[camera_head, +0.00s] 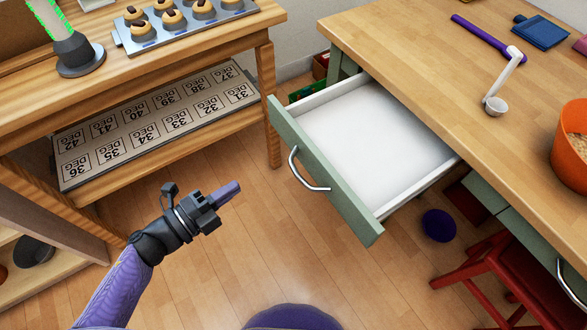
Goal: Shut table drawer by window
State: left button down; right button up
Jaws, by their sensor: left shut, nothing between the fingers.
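The table drawer (327,184) is pulled out from under the wooden table (413,50). It has a green front, a silver curved handle (304,172) and an empty white inside. My left gripper (228,192) is shut and empty. It is over the floor to the left of the drawer front, apart from the handle, with its fingers pointing right toward it. My right gripper is not in view.
A wooden shelf unit (184,66) with a muffin tray (196,29) stands at the left. A red stool (490,270) is at the lower right. An orange bowl (567,160) and a measuring spoon (502,85) are on the table. Floor between shelf and drawer is clear.

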pick_arm(q)
jog(key=f+m+g+h+b, duration=0.1)
jog(key=f+m, duration=0.1)
jog(key=m, duration=0.1)
jog(key=h+b, duration=0.1)
jog(key=b, duration=0.2)
send_near(309, 153)
jog(key=shift+g, duration=0.3)
jog(key=x, duration=0.6)
jog(key=shift+w+d, duration=0.2)
jog(key=shift+w, duration=0.2)
jog(key=shift+w+d+m, duration=0.2)
jog(key=shift+d+m, duration=0.1)
jog(key=shift+r, duration=0.1)
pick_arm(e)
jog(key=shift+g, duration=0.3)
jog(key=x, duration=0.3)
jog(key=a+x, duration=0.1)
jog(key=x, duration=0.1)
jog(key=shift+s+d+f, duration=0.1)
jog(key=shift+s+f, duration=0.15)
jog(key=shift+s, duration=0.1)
